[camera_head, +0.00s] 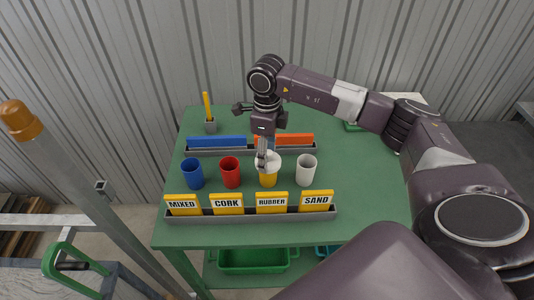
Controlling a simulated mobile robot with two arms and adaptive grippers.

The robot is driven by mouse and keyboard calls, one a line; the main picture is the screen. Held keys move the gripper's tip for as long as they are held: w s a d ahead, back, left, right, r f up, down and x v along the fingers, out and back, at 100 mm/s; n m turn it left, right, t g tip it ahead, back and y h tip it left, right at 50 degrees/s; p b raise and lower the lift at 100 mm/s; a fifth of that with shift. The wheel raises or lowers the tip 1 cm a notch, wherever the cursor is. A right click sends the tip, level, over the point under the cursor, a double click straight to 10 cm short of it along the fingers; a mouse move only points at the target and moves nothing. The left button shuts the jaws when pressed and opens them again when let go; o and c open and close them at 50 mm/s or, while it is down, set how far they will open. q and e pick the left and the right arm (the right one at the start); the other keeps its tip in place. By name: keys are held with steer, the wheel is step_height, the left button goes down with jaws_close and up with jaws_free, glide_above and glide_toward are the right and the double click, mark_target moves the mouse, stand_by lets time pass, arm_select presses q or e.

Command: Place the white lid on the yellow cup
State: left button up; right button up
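The yellow cup (268,180) stands on the green table in a row of cups. The white lid (274,161) is at the cup's mouth and covers its top in this view. I cannot tell whether it is fully seated or just above the rim. My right gripper (262,163) comes down from above, its fingers close together at the lid, and looks shut on it. The fingers hide part of the lid. My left gripper is not in view.
A blue cup (192,173) and a red cup (230,172) stand left of the yellow cup, a white cup (306,169) right. A grey rack (250,215) with yellow labelled cards is in front. Another rack (205,151) with blue and orange pieces is behind.

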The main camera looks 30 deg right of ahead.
steer(key=shift+f, duration=0.25)
steer(key=o, duration=1)
steer(key=shift+o, duration=0.2)
steer(key=shift+r, duration=0.1)
steer(key=shift+r+p, duration=0.5)
steer(key=shift+r, duration=0.1)
steer(key=shift+w+r, duration=0.1)
steer(key=shift+r, duration=0.2)
step_height(320, 180, up, 11)
steer(key=b, duration=0.4)
steer(key=shift+r, duration=0.2)
